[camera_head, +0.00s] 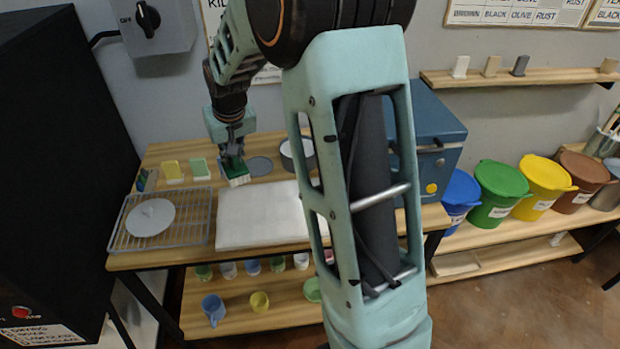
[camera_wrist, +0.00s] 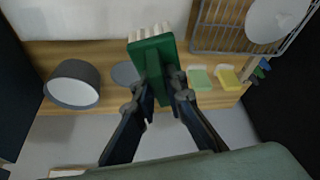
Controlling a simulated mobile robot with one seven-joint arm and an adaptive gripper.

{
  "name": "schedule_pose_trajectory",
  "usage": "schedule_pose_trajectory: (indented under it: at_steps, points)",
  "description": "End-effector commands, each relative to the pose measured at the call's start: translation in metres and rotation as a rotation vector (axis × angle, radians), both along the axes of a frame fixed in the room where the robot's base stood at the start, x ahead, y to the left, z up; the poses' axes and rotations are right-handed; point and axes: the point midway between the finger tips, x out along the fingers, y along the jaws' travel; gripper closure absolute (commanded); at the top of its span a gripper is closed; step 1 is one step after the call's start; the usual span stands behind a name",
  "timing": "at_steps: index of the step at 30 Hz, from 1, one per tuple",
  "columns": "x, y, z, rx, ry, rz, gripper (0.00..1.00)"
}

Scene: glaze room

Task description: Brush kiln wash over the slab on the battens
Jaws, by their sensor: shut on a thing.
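My gripper (camera_head: 231,150) is shut on a green brush (camera_head: 236,169) with pale bristles; the brush also shows in the wrist view (camera_wrist: 152,52). The brush is over the table near the slab's back left corner, bristles downward; I cannot tell whether they touch anything. The pale, flat slab (camera_head: 258,218) lies at the table's middle front, and part of it shows in the wrist view (camera_wrist: 95,18). My arm hides its right side. The battens under it cannot be made out. A grey round pot (camera_head: 288,158) with a pale inside stands behind the slab, partly hidden by my arm.
A wire rack (camera_head: 192,231) with a white disc (camera_head: 150,217) is left of the slab. A yellow brush (camera_head: 173,171), a light green brush (camera_head: 199,168) and a flat grey disc (camera_head: 260,166) are at the back. A blue box (camera_head: 430,125) stands right.

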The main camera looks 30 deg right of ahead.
Motion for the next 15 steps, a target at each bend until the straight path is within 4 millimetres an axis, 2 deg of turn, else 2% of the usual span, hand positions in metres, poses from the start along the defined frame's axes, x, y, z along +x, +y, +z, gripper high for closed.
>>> schedule_pose_trajectory:
  at_steps: [1,7,15]
  points:
    - [0.001,0.000,0.009,0.000,-0.002,0.000,1.00]
    - [0.002,0.001,0.026,0.000,-0.002,0.000,1.00]
    - [0.002,0.001,0.032,0.000,-0.001,0.000,1.00]
